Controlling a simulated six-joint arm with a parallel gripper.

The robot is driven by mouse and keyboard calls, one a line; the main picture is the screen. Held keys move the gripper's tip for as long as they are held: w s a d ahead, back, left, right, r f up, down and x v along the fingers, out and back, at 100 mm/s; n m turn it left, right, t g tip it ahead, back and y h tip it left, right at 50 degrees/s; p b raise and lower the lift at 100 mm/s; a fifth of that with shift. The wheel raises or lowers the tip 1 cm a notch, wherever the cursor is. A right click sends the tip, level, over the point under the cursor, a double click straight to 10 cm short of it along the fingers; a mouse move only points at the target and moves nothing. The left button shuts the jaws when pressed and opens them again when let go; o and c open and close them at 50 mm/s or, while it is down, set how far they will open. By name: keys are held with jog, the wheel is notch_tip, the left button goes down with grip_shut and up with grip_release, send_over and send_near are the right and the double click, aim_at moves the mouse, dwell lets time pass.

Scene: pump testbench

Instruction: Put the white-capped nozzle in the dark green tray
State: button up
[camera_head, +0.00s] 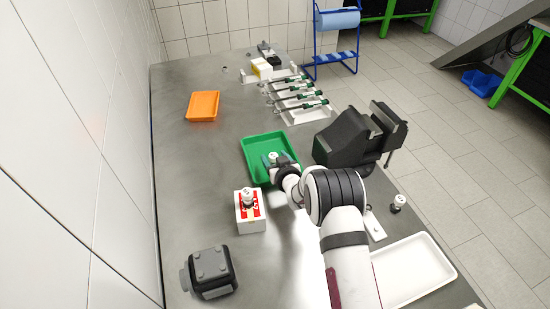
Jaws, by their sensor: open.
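The green tray (259,144) lies on the grey bench near the middle. A small white-capped nozzle (273,156) shows inside the tray, at my gripper's fingers. My gripper (274,160) is over the tray, reaching in from the lower right, with its jaws open. Its fingers appear to be on either side of the nozzle. Whether they touch it, and the nozzle's lower part, cannot be made out.
A similar white-topped part (247,197) stands on a red-and-white box (250,212). Another (398,201) stands at the right edge. A black vise (348,140) is right of the tray. An orange tray (203,106) and a white tray (415,268) flank the work area.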

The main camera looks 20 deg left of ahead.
jog(key=shift+r, duration=0.25)
jog(key=s+d+r+m+g+h, duration=0.15)
jog(key=s+d+r, duration=0.3)
jog(key=d, duration=0.45)
jog(key=s+d+r+m+g+h, duration=0.1)
jog(key=s+d+r+m+h, duration=0.3)
jog(key=d, duration=0.6)
jog(key=s+d+r+m+g+h, duration=0.1)
jog(key=s+d+r+m+h, duration=0.1)
jog(key=s+d+r, duration=0.55)
jog(key=s+d+r+m+g, duration=0.1)
jog(key=s+d+m+g, duration=0.2)
jog(key=s, duration=0.9)
jog(key=s+d+r+m+g, duration=0.1)
jog(key=s+d+m+g, duration=0.2)
jog(key=s, duration=1)
jog(key=shift+d+g, duration=0.35)
jog(key=shift+d, duration=0.45)
